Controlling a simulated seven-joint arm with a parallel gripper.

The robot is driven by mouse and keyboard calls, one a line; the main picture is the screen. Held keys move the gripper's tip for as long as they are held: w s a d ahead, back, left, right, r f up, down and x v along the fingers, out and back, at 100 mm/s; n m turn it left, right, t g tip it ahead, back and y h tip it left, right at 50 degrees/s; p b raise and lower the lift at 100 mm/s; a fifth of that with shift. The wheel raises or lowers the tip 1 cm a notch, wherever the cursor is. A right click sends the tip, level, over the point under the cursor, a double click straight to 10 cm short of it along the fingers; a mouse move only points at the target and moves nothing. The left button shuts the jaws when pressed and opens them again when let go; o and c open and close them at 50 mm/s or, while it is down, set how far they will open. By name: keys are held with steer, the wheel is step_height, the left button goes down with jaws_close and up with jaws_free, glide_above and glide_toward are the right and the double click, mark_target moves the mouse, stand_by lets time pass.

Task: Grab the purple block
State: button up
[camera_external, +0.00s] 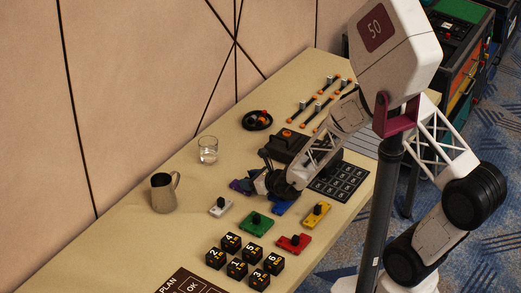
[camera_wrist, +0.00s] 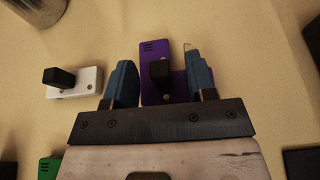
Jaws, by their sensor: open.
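A white block (camera_external: 220,207) with a black knob lies close to the left. Green (camera_external: 256,222), blue (camera_external: 282,207), yellow (camera_external: 316,214) and red (camera_external: 294,243) blocks lie nearby. A metal pitcher (camera_external: 163,194), a glass (camera_external: 208,151) and numbered black cubes (camera_external: 237,268) stand on the table (camera_external: 110,255).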

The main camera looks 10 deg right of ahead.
steer(key=shift+w+a+f, duration=0.3)
steer(key=shift+w+a, duration=0.1)
steer(key=shift+w, duration=0.05)
stand_by(0.3)
jaws_close()
